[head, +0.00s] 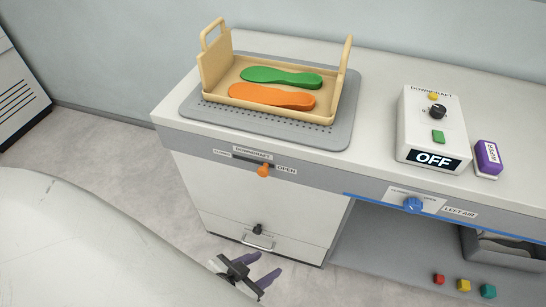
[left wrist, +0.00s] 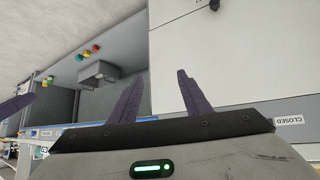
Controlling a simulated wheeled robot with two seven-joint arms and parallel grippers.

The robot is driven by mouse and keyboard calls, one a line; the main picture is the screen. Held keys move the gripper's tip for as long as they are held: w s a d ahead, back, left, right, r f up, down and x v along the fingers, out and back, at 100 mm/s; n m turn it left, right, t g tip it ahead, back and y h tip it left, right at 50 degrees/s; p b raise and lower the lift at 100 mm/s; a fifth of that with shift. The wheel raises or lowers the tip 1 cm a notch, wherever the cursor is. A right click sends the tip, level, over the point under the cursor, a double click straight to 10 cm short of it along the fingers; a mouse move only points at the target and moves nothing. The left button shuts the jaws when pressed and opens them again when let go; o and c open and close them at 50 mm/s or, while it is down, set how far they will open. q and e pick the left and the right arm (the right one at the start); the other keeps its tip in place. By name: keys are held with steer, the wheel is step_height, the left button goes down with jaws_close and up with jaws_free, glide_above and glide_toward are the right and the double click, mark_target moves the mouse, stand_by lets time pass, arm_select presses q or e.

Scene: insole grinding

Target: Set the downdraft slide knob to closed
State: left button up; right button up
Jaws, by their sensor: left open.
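The orange downdraft slide knob (head: 263,170) is on the front edge of the bench, in the head view. It sits at the right end of its dark slot (head: 245,158), beside the OPEN label (head: 287,170). My left gripper (head: 266,269) is open and empty, in front of the lower cabinet, below and apart from the knob. Its spread fingers show in the left wrist view (left wrist: 160,76), where the knob cannot be seen.
A tan tray (head: 262,116) with green and orange insoles stands on a grey perforated plate (head: 195,105). A downdraft control box (head: 413,125) reads OFF. A blue knob (head: 413,205) is further right on the edge. A dark purple piece at the left wrist view's left edge (left wrist: 14,107) is unclear.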

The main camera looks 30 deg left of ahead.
arm_select(q)
step_height(320, 180, down, 2)
steer(key=w+a+t+y+b, duration=0.1)
steer(key=w+a+b, duration=0.1)
steer(key=w+b, duration=0.1)
steer(key=n+t+y+b, duration=0.45)
steer(key=t+b, duration=0.35)
steer(key=b, duration=1)
glide_toward(262, 174)
steer(key=shift+y, duration=0.25)
steer(key=p+x, duration=0.3)
steer(key=x, duration=0.4)
steer(key=shift+w+r, duration=0.15)
steer(key=shift+w, duration=0.75)
arm_select(e)
step_height(262, 174, down, 15)
steer(key=a, duration=0.1)
steer(key=shift+a, duration=0.3)
arm_select(q)
jaws_close()
